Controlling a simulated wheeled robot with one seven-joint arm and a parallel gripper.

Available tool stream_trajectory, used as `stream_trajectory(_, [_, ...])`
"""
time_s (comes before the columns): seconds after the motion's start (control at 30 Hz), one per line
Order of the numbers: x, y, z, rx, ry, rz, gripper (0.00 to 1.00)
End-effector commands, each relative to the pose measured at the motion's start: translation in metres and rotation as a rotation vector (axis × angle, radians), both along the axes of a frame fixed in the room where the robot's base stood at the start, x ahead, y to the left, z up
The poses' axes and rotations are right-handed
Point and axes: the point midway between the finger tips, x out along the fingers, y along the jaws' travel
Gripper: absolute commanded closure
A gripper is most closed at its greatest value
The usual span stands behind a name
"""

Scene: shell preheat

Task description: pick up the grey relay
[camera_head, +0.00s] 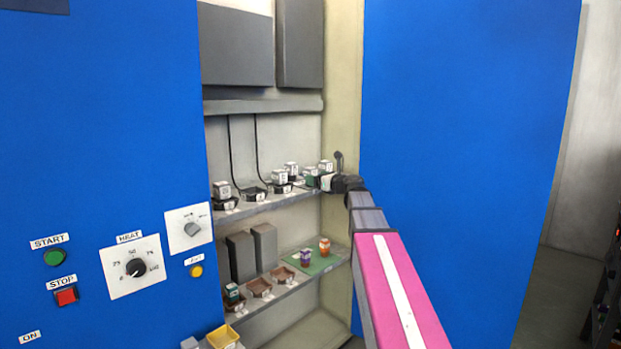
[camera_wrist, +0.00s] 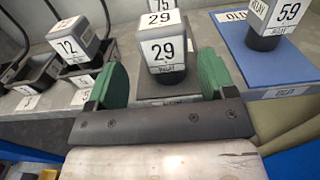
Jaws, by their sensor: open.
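A grey relay with white labels marked 29 (camera_wrist: 165,52) stands upright in a dark socket (camera_wrist: 150,87) in the wrist view. My gripper (camera_wrist: 162,64) is open, with one green finger on each side of this relay. I cannot tell whether the fingers touch it. In the head view my gripper (camera_head: 318,181) is at the right end of the upper shelf.
The upper shelf (camera_head: 265,203) also has empty dark sockets (camera_wrist: 35,72) with cables. The lower shelf holds purple (camera_head: 305,257) and orange (camera_head: 324,246) parts on a green mat (camera_head: 300,265). Blue cabinet panels (camera_head: 460,130) flank the opening. A yellow bin (camera_head: 224,337) is below.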

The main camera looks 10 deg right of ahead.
Motion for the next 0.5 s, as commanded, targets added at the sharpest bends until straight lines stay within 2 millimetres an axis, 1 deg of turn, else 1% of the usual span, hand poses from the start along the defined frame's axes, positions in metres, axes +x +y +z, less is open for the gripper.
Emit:
stream_trajectory(0.2, [0.030,0.012,0.003,0.000,0.000,0.002,0.23])
stream_trajectory(0.3, [0.039,0.019,0.003,0.000,0.000,0.001,0.23])
stream_trajectory(0.5, [0.041,0.022,0.003,0.000,0.000,0.000,0.23])
